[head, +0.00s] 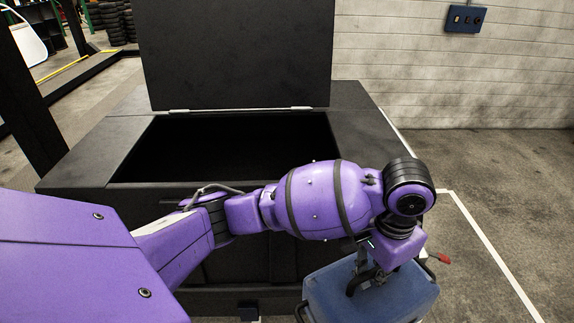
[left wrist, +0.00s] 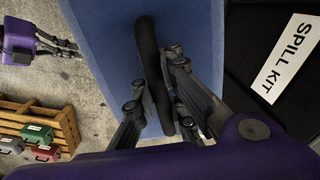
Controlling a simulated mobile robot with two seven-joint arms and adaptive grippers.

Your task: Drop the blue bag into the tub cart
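The blue bag (head: 375,298), boxy with a black handle, is at the bottom right in the head view. My left gripper (head: 368,272) is above it, its fingers closed around the handle. In the left wrist view the fingers (left wrist: 155,95) press on both sides of the handle, over the blue bag (left wrist: 195,30). A large black tub (head: 120,152), the only thing here like the tub cart, stands behind my left arm with its opening clear and dark inside. The bag is in front and right of it. My right gripper (left wrist: 62,42) shows at the left wrist view's upper left, fingers apart and empty.
The tub's lid (head: 235,50) stands upright at the back. A black panel bears a SPILL KIT label (left wrist: 284,62). A wooden pallet (left wrist: 40,122) holds several coloured cases. Floor at the right is clear, up to a pale wall (head: 500,80).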

